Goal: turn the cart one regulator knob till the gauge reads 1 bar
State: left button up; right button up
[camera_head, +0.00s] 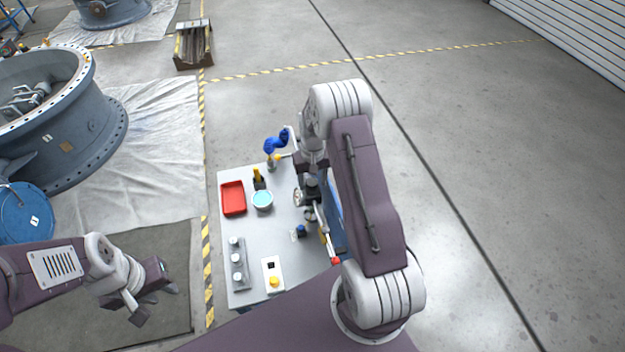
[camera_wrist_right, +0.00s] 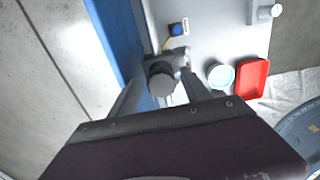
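The grey cart (camera_head: 262,238) stands in the middle of the head view. The regulator knob (camera_wrist_right: 162,82), a dark round cap, shows in the right wrist view between the fingers of my right gripper (camera_wrist_right: 165,76). The fingers are apart on either side of it, with a small gap visible. In the head view my right gripper (camera_head: 314,198) is over the right side of the cart and partly hides the regulator. A small round gauge (camera_head: 298,197) seems to sit beside it; its reading is too small to tell. My left gripper (camera_head: 152,300) is open and empty, left of the cart.
The cart holds a red tray (camera_head: 233,198), a cyan-topped bowl (camera_head: 262,200), a block with several pale knobs (camera_head: 237,262), a yellow button box (camera_head: 274,281) and a blue valve part (camera_head: 276,143). The floor at right is clear.

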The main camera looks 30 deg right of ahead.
jog(key=c, duration=0.5)
jog(key=shift+w, duration=0.25)
grip_shut()
jog(key=shift+m, duration=0.3)
jog(key=m+b, duration=0.1)
jog(key=m, duration=0.2)
jog(key=shift+b, duration=0.4)
jog(key=m+b, duration=0.1)
jog(key=m, duration=0.4)
jog(key=shift+w, duration=0.15)
jog(key=shift+r+m, duration=0.1)
jog(key=shift+m, duration=0.3)
